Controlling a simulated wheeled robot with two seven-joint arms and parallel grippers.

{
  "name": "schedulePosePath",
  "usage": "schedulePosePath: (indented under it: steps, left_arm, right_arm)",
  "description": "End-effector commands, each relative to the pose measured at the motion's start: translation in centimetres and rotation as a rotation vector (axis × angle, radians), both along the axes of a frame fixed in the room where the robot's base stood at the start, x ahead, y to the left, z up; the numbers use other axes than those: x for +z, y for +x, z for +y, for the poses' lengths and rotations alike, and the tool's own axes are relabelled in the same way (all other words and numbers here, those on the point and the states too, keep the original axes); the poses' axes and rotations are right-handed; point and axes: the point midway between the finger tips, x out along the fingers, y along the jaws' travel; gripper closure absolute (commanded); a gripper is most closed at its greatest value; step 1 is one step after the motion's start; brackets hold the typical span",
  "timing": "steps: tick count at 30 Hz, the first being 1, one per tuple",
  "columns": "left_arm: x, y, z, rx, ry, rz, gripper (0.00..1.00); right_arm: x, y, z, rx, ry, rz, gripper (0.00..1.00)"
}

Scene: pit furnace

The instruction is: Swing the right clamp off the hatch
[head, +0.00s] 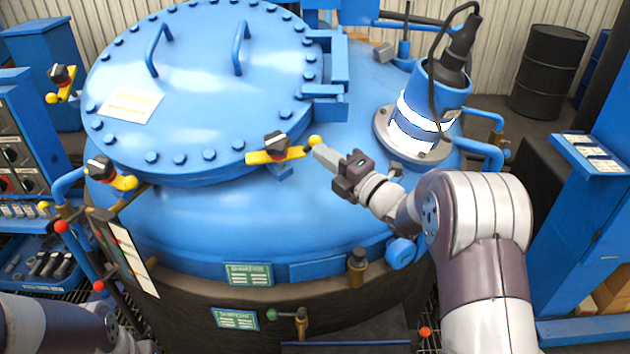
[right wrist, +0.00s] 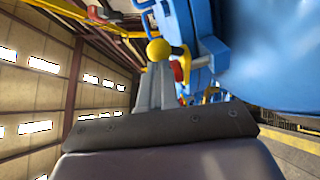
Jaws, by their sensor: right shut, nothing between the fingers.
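The blue round hatch (head: 200,75) lies on top of the furnace, with bolts around its rim. The right clamp (head: 280,155) is a yellow bar with a black and red knob at the hatch's front right edge; its left end lies over the rim and a yellow ball tips its right end. The ball also shows in the right wrist view (right wrist: 158,48). My right gripper (head: 321,152) is shut and empty, its fingertips right by the ball; I cannot tell whether they touch. The fingers (right wrist: 154,85) cover part of the clamp there. My left gripper is out of view.
Two other yellow clamps stand at the hatch's left side (head: 112,176) and back left (head: 62,88). A blue cylinder with a cable (head: 432,95) rises right of the hatch, behind my right arm. Blue hinge brackets (head: 328,80) sit at the hatch's right edge.

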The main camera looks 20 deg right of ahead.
Motion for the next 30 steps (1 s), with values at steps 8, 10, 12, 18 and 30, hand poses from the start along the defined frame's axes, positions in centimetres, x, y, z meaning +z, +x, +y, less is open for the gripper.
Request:
schedulePosePath:
  steps: [8,10,12,18,30]
  left_arm:
    - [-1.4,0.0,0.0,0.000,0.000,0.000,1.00]
    - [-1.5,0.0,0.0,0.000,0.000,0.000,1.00]
    - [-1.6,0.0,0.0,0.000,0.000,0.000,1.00]
    - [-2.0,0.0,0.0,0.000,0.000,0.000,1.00]
    - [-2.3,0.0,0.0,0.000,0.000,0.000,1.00]
  right_arm:
    - [0.9,2.2,-1.1,0.222,-0.091,0.027,1.00]
    - [1.1,2.6,-1.2,0.272,-0.111,0.033,1.00]
    - [1.3,3.1,-1.3,0.317,-0.129,0.041,1.00]
    - [1.7,4.0,-1.4,0.376,-0.151,0.049,1.00]
    - [2.1,4.8,-1.4,0.375,-0.149,0.049,1.00]
